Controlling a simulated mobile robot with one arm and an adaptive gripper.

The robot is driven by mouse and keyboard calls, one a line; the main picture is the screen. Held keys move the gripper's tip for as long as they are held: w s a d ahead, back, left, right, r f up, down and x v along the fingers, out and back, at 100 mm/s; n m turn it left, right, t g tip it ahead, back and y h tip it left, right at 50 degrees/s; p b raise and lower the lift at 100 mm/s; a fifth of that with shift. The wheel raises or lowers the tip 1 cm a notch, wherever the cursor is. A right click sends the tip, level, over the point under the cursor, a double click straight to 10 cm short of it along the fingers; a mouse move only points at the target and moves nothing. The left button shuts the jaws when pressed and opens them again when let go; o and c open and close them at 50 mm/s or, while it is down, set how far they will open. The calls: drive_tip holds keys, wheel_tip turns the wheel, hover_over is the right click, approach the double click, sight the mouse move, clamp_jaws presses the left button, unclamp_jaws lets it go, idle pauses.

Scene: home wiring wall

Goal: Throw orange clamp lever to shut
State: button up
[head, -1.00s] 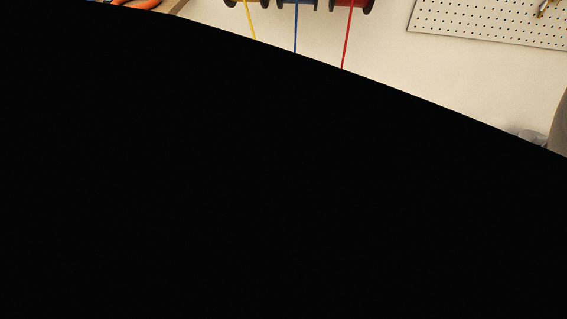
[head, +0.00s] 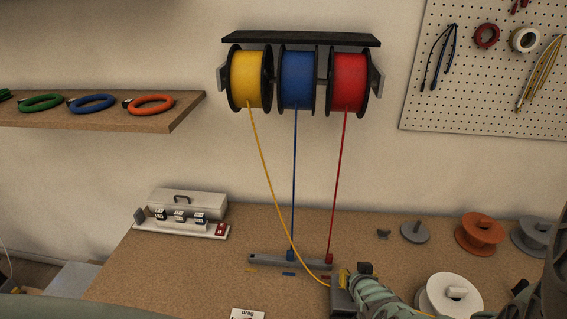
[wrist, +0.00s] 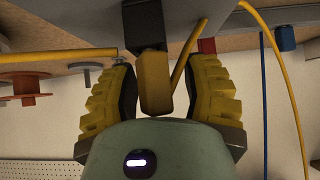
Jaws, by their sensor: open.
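In the wrist view an ochre-orange lever (wrist: 155,92) juts from a dark mount (wrist: 144,22) on a grey body. My gripper (wrist: 162,66) is open, with one yellow ribbed finger on each side of the lever. Gaps show between the lever and both fingers, so neither is seen to touch it. In the head view my gripper's wrist is at the bottom right of centre, beside a dark grey block (head: 343,299). The lever cannot be made out clearly there. A yellow cable (head: 266,186) runs down to this block; it also shows in the wrist view (wrist: 285,75).
Blue (head: 294,180) and red (head: 338,185) cables run from wall spools to a grey strip (head: 268,261). A white spool (head: 436,301) and an orange spool (head: 480,236) stand to the right. The table's left middle is mostly clear.

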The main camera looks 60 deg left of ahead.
drive_tip(key=shift+w+a+r+g+h+p, duration=0.3)
drive_tip(key=shift+g+h, duration=0.1)
drive_tip(key=shift+h, duration=0.1)
drive_tip(key=shift+w+h, duration=0.15)
drive_tip(key=shift+h, duration=0.15)
drive_tip(key=shift+w+a+f+g+h+b, duration=0.2)
drive_tip(key=shift+a+g+h+b, duration=0.1)
drive_tip(key=shift+g+h+b, duration=0.45)
drive_tip(key=shift+a+g+b, duration=0.15)
drive_tip(key=shift+g+b, duration=0.1)
drive_tip(key=shift+b, duration=0.2)
drive_tip(key=shift+w+a+g+h+b, duration=0.15)
drive_tip(key=shift+g+h+b, duration=0.15)
drive_tip(key=shift+h+b, duration=0.45)
drive_tip(key=b, duration=0.4)
drive_tip(key=shift+w+a+f+g+h, duration=0.2)
drive_tip(key=shift+a+f+g+h, duration=0.1)
drive_tip(key=shift+g, duration=0.1)
drive_tip(key=g+h+b, duration=0.1)
drive_tip(key=b, duration=0.3)
drive_tip(key=h+b, duration=0.1)
drive_tip(key=b, duration=0.3)
drive_tip(key=shift+w+a+g, duration=0.3)
drive_tip(key=shift+a+g, duration=0.05)
drive_tip(key=shift+g, duration=0.05)
drive_tip(key=shift+b, duration=0.3)
